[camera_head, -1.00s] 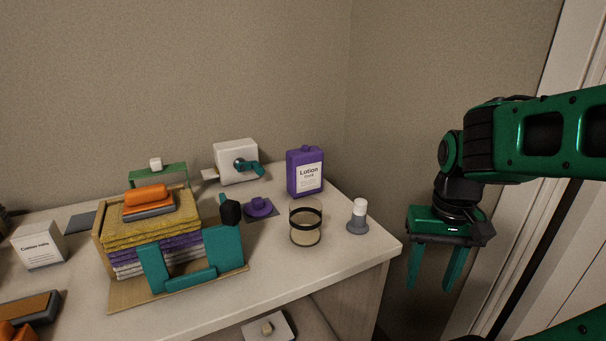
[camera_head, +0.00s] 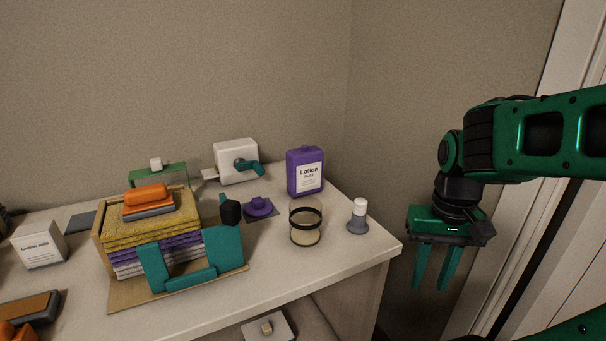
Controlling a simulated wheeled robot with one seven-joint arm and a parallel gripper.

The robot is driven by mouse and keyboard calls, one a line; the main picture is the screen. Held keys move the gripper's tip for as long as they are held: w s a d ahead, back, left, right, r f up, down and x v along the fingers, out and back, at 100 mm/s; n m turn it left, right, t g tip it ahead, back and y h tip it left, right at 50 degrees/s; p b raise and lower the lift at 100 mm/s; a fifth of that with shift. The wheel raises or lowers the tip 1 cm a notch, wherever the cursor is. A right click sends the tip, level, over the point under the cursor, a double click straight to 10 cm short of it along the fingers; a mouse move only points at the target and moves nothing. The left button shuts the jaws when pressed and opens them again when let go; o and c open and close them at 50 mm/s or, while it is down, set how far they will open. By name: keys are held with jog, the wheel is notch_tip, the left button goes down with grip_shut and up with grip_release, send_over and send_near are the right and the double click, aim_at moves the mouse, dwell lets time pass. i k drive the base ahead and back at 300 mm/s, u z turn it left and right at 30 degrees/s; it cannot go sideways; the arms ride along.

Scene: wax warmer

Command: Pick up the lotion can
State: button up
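The lotion can (camera_head: 305,172) is a purple upright container with a white "Lotion" label and a small purple cap. It stands near the back right of the counter. My gripper (camera_head: 430,286) has green fingers pointing down, held off the right end of the counter, well to the right of the can and apart from it. The fingers are apart with nothing between them.
On the counter (camera_head: 283,281), a glass jar (camera_head: 305,224) and a grey-and-white bottle (camera_head: 357,217) stand in front of the can. A white box with a teal handle (camera_head: 237,163) is left of it. A towel holder (camera_head: 217,252) stands further left.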

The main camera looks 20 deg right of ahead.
aim_at(304, 164)
jog(key=z, duration=2.65)
jog(key=k, duration=1.05)
jog(key=u, duration=1.05)
jog(key=i, duration=1)
jog(key=u, duration=0.05)
